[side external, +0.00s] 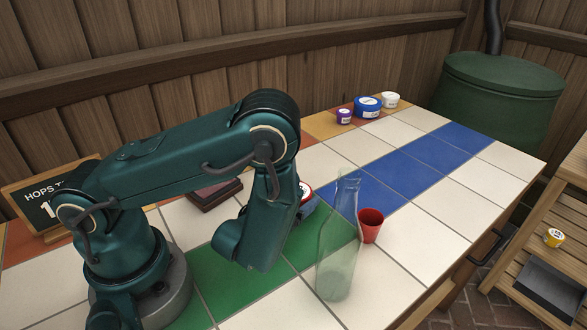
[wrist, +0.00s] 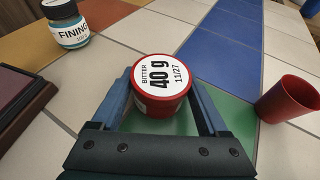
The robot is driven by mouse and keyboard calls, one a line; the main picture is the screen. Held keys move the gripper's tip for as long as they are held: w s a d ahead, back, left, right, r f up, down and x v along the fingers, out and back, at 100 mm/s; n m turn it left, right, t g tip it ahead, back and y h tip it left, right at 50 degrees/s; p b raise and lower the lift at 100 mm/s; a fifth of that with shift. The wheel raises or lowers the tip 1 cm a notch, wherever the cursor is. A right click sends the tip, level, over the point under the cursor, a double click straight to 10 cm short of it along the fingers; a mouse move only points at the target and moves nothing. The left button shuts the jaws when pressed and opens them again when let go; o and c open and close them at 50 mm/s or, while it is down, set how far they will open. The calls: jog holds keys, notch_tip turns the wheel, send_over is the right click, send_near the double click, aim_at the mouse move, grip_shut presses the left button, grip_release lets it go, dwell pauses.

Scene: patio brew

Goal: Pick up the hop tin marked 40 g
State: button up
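The hop tin (wrist: 162,82) is red with a white lid that reads "BITTER 40 g 11/27". In the wrist view it stands between the fingertips of my gripper (wrist: 161,90), one finger on each side. The fingers are apart by about the tin's width, and I cannot tell whether they press on it. In the side view only part of the tin's lid (side external: 305,190) shows beside my arm, which hides the rest. My gripper (side external: 308,207) is low over the table there, mostly hidden behind my arm and the glass bottle.
A clear glass bottle (side external: 338,250) and a red cup (side external: 370,226) stand close by on the right. A jar labelled FINING (wrist: 66,24) and a dark wooden block (wrist: 20,95) are to the left. Several tubs, one of them blue (side external: 367,107), stand at the back. The tiles (side external: 440,215) at right are clear.

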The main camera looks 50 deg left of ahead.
jog(key=c, duration=0.4)
jog(key=shift+r, duration=0.1)
